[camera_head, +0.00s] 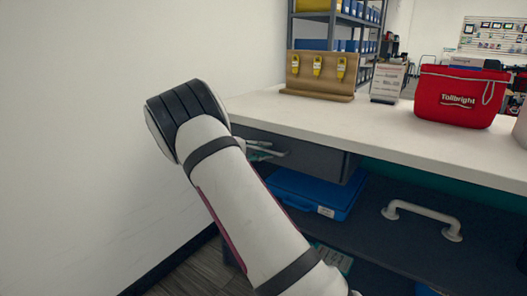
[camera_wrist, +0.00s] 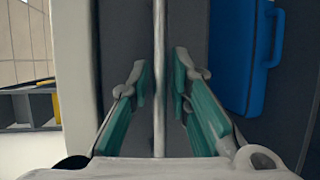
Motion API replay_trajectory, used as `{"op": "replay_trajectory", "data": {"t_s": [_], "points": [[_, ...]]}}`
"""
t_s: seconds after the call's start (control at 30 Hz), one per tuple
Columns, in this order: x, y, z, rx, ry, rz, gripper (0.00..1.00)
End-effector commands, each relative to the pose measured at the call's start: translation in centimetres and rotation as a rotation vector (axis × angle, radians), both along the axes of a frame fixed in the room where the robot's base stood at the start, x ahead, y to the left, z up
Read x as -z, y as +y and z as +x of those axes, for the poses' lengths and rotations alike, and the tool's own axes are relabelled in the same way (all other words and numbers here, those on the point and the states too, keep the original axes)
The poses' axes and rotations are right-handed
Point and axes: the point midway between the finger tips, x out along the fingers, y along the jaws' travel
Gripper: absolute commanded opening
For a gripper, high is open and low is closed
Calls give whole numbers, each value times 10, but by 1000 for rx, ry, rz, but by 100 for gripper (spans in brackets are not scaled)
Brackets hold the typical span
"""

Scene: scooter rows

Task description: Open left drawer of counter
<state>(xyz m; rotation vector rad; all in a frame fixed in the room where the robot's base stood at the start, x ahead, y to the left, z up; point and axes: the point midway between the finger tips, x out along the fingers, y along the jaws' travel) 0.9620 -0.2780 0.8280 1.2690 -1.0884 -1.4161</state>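The left drawer (camera_head: 310,157) is a dark grey box under the left part of the white counter top (camera_head: 340,118). Its dark front (camera_wrist: 120,40) fills the middle of the wrist view. A thin pale bar (camera_wrist: 159,60), apparently the drawer's handle, runs upright through the wrist picture. My gripper (camera_wrist: 161,85) has its two teal-padded fingers apart, one on each side of this bar, with visible gaps. In the head view my gripper (camera_head: 265,151) is at the drawer front, mostly hidden behind my arm. I cannot tell whether the drawer stands slightly out.
A blue case (camera_head: 315,192) lies on the dark shelf below, near a white handle (camera_head: 422,217). A red bag (camera_head: 458,96), a small sign (camera_head: 387,82) and a wooden stand with yellow devices (camera_head: 318,73) stand on the counter. A white wall (camera_head: 80,120) is close at left.

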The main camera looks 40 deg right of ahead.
Motion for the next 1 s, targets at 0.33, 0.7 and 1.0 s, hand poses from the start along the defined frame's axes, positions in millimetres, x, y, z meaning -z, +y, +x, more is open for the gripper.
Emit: {"op": "replay_trajectory", "data": {"t_s": [0.33,0.7,1.0], "points": [[0,0,0,0,1,0,0],[0,37,-12,-4,3,0,0],[-1,110,-39,-6,4,1,0]]}}
